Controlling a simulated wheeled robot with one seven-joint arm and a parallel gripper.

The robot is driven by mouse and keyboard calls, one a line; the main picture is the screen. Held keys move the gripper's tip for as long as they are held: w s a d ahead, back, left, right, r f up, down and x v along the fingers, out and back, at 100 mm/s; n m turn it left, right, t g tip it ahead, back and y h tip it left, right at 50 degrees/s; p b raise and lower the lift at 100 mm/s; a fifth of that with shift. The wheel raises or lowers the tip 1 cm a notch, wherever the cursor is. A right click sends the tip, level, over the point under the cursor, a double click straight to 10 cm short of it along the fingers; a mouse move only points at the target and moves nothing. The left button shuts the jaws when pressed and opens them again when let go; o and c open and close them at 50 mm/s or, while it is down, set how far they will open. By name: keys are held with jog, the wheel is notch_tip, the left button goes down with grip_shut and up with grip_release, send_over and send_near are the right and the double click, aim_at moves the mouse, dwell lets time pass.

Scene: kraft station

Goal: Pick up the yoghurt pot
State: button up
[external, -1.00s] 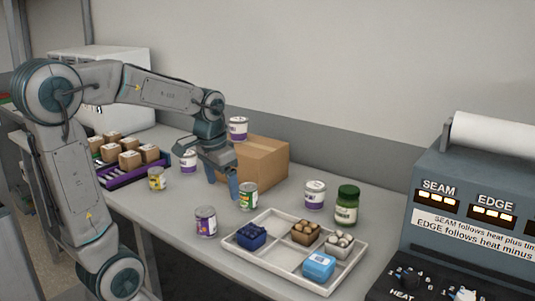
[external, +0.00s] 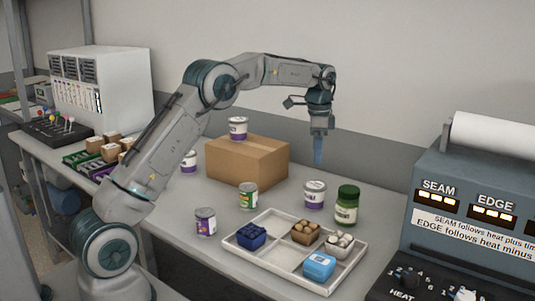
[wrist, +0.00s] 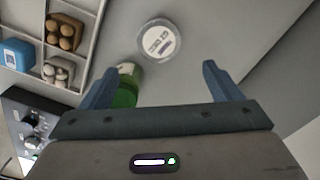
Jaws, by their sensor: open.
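A white and purple yoghurt pot (external: 314,196) stands upright on the bench beside the green jar; in the wrist view its pale round lid (wrist: 157,40) shows beyond the fingertips. Two similar pots show: one on top of the cardboard box (external: 238,128), one left of the box (external: 189,161). My gripper (external: 318,162) points down, empty, above the bench and above the pot beside the jar. In the wrist view the gripper (wrist: 160,80) has its fingers wide apart with nothing between them.
The green jar (external: 347,207) is close to the pot, partly behind a finger in the wrist view (wrist: 126,90). A divided tray (external: 238,243) holds small cartons. A cardboard box (external: 262,164) stands behind.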

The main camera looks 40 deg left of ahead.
aim_at(315, 184)
jog(key=f, duration=0.8)
jog(key=shift+w+d+f+p, duration=0.15)
jog(key=shift+w+f+p, duration=0.05)
jog(key=shift+f+p, duration=0.15)
jog(key=shift+s+f+p, duration=0.15)
jog(key=shift+f+p, duration=0.25)
jog(key=shift+f, duration=0.95)
jog(key=shift+s+f+p, duration=0.1)
jog(key=shift+f+p, duration=0.25)
jog(key=shift+f, duration=1)
jog(key=c, duration=1)
